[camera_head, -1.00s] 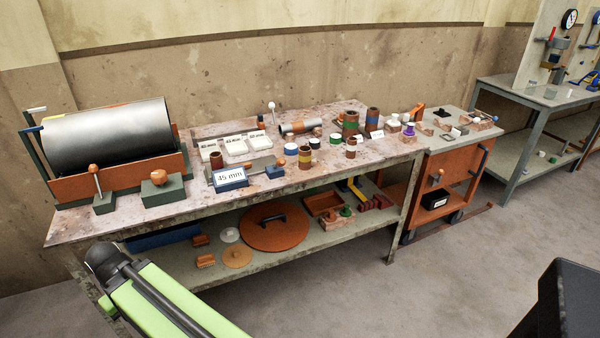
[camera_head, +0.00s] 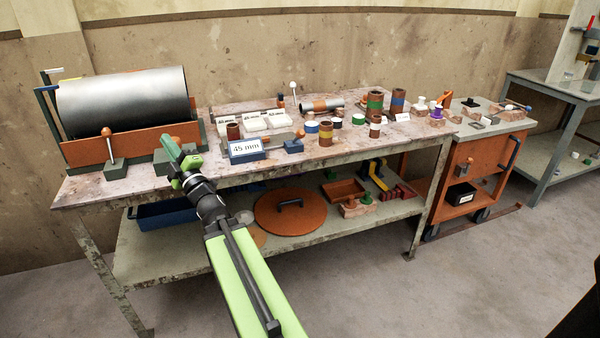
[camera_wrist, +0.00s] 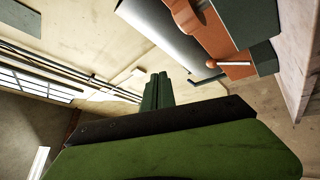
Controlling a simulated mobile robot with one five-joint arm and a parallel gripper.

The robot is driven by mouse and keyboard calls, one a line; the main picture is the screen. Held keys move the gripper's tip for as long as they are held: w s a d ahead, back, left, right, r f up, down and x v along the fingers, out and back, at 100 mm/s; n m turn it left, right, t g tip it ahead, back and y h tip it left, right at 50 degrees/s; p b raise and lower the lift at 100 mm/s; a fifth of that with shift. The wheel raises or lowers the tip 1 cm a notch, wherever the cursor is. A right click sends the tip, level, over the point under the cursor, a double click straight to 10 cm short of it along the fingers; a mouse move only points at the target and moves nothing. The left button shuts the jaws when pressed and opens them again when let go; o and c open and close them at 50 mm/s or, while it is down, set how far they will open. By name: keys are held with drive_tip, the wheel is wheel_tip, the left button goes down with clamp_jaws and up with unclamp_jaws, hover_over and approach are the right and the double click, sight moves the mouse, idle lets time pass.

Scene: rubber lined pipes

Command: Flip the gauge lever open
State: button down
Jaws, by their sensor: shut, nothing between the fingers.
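Which lever is the gauge lever I cannot tell. A lever with an orange knob (camera_head: 108,140) stands upright before the big grey roller. A small orange-knobbed lever sits on a blue block (camera_head: 294,146) beside the 45 mm sign (camera_head: 245,149). My gripper (camera_head: 170,145) is over the bench's front edge, right of the roller lever and left of the sign, partly covering a green block behind it. In the wrist view its green fingers (camera_wrist: 157,92) are together and empty. There, a pale rod with an orange end (camera_wrist: 228,64) shows right of the fingers.
The grey roller (camera_head: 125,102) rests in an orange frame at the bench's left. Small pipes, white sign blocks and cups crowd the bench's middle and right. The lower shelf (camera_head: 385,215) holds a round orange lid (camera_head: 290,218) and trays. An orange cart (camera_head: 465,175) stands right.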

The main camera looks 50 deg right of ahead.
drive_tip(key=s+d+f+n+t+h+b, duration=0.1)
drive_tip(key=s+d+f+n+b, duration=0.1)
drive_tip(key=s+d+f+b, duration=0.4)
drive_tip(key=s+d+f+n+t+h+b, duration=0.1)
drive_tip(key=s+d+f+b, duration=0.4)
drive_tip(key=s+d, duration=0.9)
drive_tip(key=s+d+f+n+t+h+b, duration=0.1)
drive_tip(key=s+d+f+b, duration=0.5)
drive_tip(key=s, duration=0.8)
drive_tip(key=d+n+h+b, duration=0.1)
drive_tip(key=d+n+b, duration=0.1)
drive_tip(key=d+b, duration=0.1)
drive_tip(key=shift+d+f, duration=0.3)
drive_tip(key=shift+d, duration=0.25)
drive_tip(key=shift+r, duration=0.1)
